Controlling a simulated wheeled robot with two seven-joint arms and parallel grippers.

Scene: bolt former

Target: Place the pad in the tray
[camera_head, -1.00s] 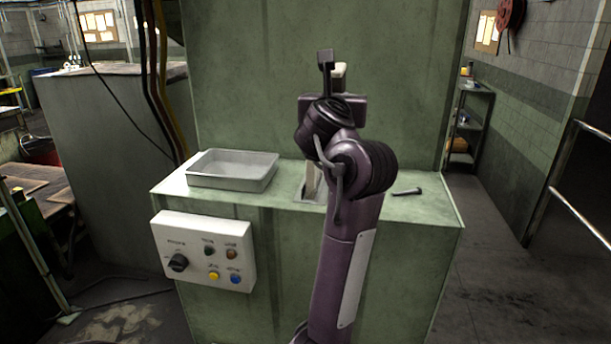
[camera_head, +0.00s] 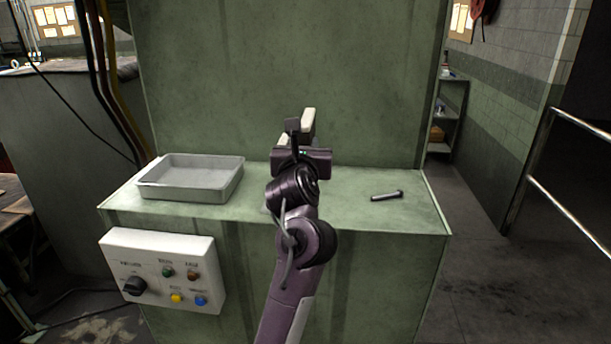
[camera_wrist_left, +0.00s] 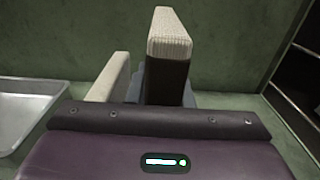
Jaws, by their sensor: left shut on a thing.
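The pad (camera_wrist_left: 168,45), a block with a pale ribbed end and a dark side, stands up from between the jaws of my left gripper in the left wrist view. In the head view, a pale piece of it (camera_head: 309,121) shows above my left gripper (camera_head: 303,148), which is shut on it. The gripper hides its lower part. A plain beige piece stands just left of the pad in the wrist view; I cannot tell what it is. The shallow grey tray (camera_head: 188,195) lies left of the gripper, its visible inside empty. Its edge shows in the wrist view (camera_wrist_left: 32,90). My right gripper is not in view.
A bolt-like metal piece (camera_head: 387,195) lies on the green ledge (camera_head: 405,222), right of my arm. A tall green wall rises behind the ledge. A white control box (camera_head: 160,270) with a knob and several buttons is on its front. The ledge's right part is mostly clear.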

